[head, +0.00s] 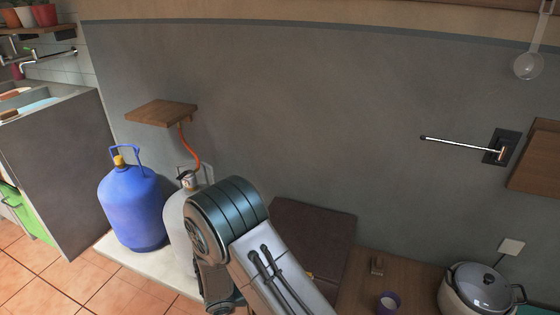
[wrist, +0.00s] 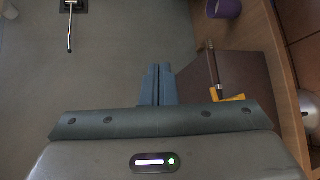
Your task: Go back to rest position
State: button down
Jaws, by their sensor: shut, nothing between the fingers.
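My gripper (wrist: 156,72) shows in the wrist view with its two blue-grey fingers together and nothing between them. Its fingertips point toward the grey wall and touch nothing that I can see. In the head view my arm rises from the bottom centre and bends in front of the white gas cylinder (head: 178,215). My gripper cannot be made out there.
A blue gas cylinder (head: 132,208) stands left of my arm. A dark brown panel (head: 318,232) lies behind it. A purple cup (head: 388,303) and a lidded pot (head: 482,288) stand at the lower right. A metal rod (head: 462,145) juts from the wall.

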jog(key=s+d+r+m+g+y+p, duration=0.1)
jog(key=r+p, duration=0.5)
jog(key=r, duration=0.7)
jog(key=s+d+r+m+y+p, duration=0.3)
jog(key=s+d+r+y+p, duration=0.3)
jog(key=r, duration=0.8)
jog(key=s+d+r+m+g+y+p, duration=0.1)
jog(key=s+r+y+p, duration=0.5)
jog(key=r, duration=0.7)
jog(key=s+d+m+y, duration=0.1)
jog(key=d, duration=0.1)
jog(key=shift+s+d+r+g, duration=0.15)
jog(key=shift+d+r+g, duration=0.15)
jog(key=shift+d, duration=0.1)
jog(key=shift+a, duration=0.1)
